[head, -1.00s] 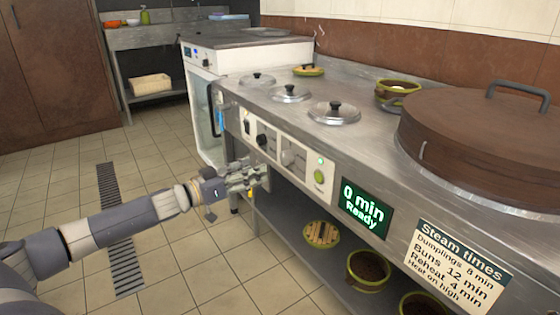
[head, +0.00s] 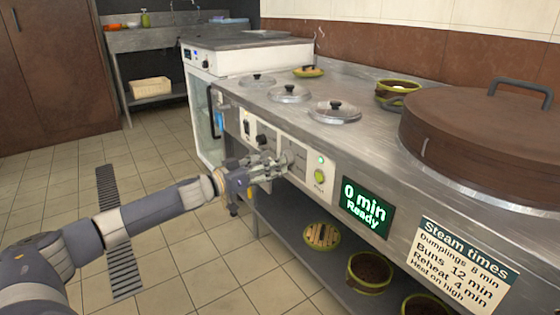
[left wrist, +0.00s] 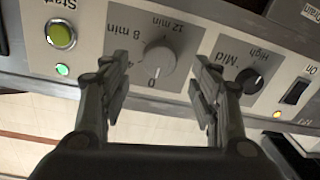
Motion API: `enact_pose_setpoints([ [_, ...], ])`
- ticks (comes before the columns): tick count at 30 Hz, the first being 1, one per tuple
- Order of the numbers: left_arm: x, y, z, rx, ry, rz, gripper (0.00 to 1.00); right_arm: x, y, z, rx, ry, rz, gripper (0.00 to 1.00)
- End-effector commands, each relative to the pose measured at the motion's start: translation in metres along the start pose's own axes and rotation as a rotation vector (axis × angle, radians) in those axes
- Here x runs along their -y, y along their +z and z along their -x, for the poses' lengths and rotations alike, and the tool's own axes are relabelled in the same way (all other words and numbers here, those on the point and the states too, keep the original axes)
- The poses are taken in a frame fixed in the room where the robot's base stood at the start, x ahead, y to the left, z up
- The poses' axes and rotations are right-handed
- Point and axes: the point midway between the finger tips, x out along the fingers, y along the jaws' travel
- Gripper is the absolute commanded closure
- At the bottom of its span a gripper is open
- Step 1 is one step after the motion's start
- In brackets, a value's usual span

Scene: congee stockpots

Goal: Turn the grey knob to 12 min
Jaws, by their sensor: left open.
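The grey knob (left wrist: 160,58) sits on the light control panel, with 0, 8 min and 12 min marks around it; the wrist view shows it upside down. The display (head: 366,208) reads "0 min Ready". My left gripper (head: 280,168) is open in front of the panel, at the knob. In the left wrist view, its two fingers (left wrist: 154,75) stand on either side of the knob with gaps to it, not gripping it. In the head view the fingers hide most of the knob. My right gripper is not in view.
Beside the knob are a green start button (left wrist: 61,36), a black heat knob (left wrist: 248,80) and a power switch (left wrist: 297,91). A steam times sign (head: 460,265) gives buns 12 min. Below is a shelf with bowls (head: 369,271). The floor at left is clear.

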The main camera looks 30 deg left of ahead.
Motion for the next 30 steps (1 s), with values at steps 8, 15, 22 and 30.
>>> enact_pose_setpoints([
  [8,0.000,-0.001,-0.023,-0.003,0.000,-0.001,0.43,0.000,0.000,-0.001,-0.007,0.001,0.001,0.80],
  [15,0.000,-0.001,-0.036,-0.001,0.001,-0.001,0.43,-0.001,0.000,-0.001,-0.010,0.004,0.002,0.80],
  [22,-0.001,-0.001,-0.038,0.001,0.001,-0.001,0.43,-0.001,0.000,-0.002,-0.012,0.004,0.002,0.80],
  [30,-0.001,-0.001,-0.038,0.000,0.001,-0.002,0.70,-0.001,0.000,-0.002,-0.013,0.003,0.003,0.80],
])
